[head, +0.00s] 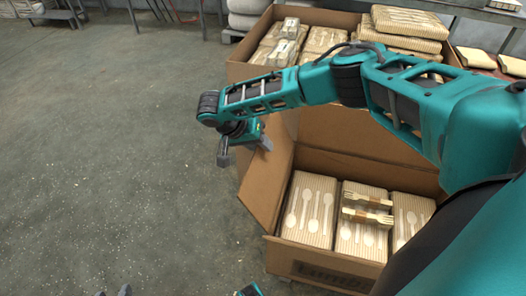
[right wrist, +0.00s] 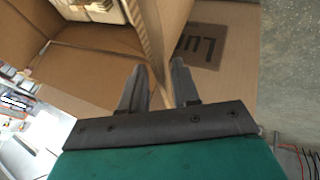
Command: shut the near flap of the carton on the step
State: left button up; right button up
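An open cardboard carton (head: 281,252) stands at the lower right of the head view, with spoon packs (head: 311,208) inside. Its left flap (head: 266,183) sticks up and outward, and its back flap (head: 335,131) stands raised. Dark print marks its front panel; I cannot tell if that is a hanging flap. My right gripper (head: 244,152) is at the upper left of the left flap, fingers apart. In the right wrist view a cardboard edge (right wrist: 152,45) runs down between the spread fingers (right wrist: 160,87); contact is unclear. My left gripper (head: 112,292) barely shows at the bottom edge.
A larger open carton (head: 243,72) of wrapped packs stands behind, with more packs (head: 408,22) stacked at its right. Two fork bundles (head: 367,217) lie on top of the front carton's packs. The grey floor at the left is clear.

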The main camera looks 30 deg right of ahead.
jog(key=shift+x, duration=1)
grip_shut()
dwell(0.8)
